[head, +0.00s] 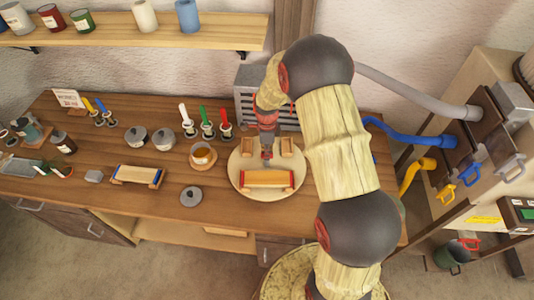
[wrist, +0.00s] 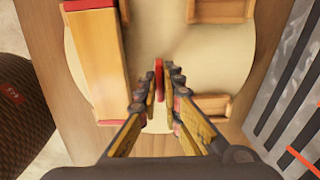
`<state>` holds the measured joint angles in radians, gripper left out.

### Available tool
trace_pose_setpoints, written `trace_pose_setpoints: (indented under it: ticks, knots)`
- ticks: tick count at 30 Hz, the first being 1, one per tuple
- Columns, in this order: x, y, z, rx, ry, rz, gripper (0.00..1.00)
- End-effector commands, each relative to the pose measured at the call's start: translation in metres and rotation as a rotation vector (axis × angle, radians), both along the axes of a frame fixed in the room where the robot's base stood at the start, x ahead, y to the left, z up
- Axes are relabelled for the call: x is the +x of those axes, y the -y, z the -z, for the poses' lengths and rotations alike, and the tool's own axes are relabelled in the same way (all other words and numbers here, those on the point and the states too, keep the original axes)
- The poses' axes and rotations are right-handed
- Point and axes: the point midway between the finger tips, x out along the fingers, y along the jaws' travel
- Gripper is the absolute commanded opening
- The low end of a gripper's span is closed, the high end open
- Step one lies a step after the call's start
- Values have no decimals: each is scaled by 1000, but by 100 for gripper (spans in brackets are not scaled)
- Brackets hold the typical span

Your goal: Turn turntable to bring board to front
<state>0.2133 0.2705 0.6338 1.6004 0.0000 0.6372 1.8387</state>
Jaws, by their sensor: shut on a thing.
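The round pale turntable (head: 240,181) lies on the workbench and also shows in the wrist view (wrist: 190,52). A long light wooden board (head: 267,179) with red ends lies across its front part; in the wrist view the board (wrist: 96,62) is at the left. Two small wooden blocks or brackets (head: 287,147) sit on the turntable's back part. My gripper (head: 266,152) is over the turntable, behind the board. In the wrist view my gripper (wrist: 158,90) is shut on a small upright red peg (wrist: 158,68). The peg's lower part is hidden by the fingers.
A wooden piece with blue ends (head: 137,175) and a grey lid (head: 191,196) lie left of the turntable. A grey ribbed box (head: 248,78) is behind. My arm covers the bench to the right.

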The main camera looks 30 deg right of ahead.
Motion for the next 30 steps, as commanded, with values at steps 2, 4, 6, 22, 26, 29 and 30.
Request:
trace_pose_setpoints:
  ticks: [2, 4, 6, 22, 26, 29, 30]
  knots:
    - [2, 0, -1, -1, 4, 27, 0]
    - [2, 0, -2, -1, 4, 50, 0]
    - [2, 0, -2, -1, 4, 69, 0]
    - [2, 0, -2, 0, 4, 128, 0]
    - [2, 0, -2, 0, 4, 129, 0]
    - [2, 0, -2, 0, 4, 129, 0]
    - [2, 0, -2, 0, 4, 129, 0]
